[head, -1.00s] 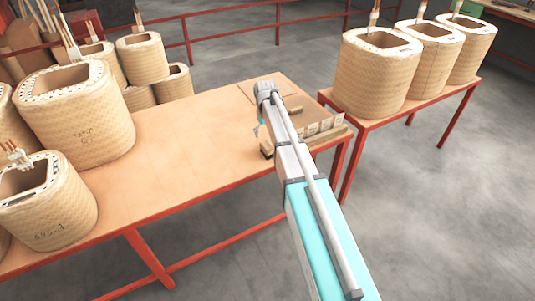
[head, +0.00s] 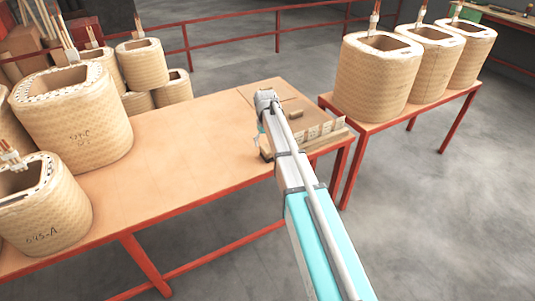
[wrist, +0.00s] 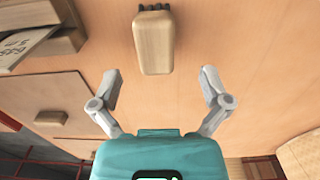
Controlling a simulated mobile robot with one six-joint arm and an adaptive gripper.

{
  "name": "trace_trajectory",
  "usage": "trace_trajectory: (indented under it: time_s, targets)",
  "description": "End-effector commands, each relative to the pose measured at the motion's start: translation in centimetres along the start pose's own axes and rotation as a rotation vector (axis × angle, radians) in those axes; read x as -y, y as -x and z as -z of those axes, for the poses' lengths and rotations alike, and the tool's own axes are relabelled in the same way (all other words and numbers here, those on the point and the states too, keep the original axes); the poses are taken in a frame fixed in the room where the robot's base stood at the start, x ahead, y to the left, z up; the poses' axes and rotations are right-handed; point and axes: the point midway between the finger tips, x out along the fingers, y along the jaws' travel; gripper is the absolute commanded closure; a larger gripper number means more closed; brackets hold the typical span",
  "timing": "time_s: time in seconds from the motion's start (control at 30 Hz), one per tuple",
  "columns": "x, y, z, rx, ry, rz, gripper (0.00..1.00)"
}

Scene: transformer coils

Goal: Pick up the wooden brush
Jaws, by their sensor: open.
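The wooden brush (wrist: 155,42) lies on the table in the wrist view, its pale wooden back up and dark bristles showing at its far end. My gripper (wrist: 160,85) is open and empty, its two fingers spread wide with the brush just beyond and between them. In the head view my gripper (head: 264,138) is mostly hidden behind my own arm, near the right end of the table. The brush cannot be made out clearly in the head view.
The wooden table (head: 180,150) has free room in its middle. Large woven coils (head: 75,115) stand at its left. A second table (head: 395,105) holds three coils (head: 375,78).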

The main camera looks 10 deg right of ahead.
Motion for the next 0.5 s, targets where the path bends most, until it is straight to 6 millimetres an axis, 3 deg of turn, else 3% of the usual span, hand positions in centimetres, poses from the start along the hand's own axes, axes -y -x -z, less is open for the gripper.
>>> trace_trajectory:
  time_s: [0.5]
  targets:
    - [-0.5, -3.5, -0.2, 0.0, 0.0, 0.0, 0.03]
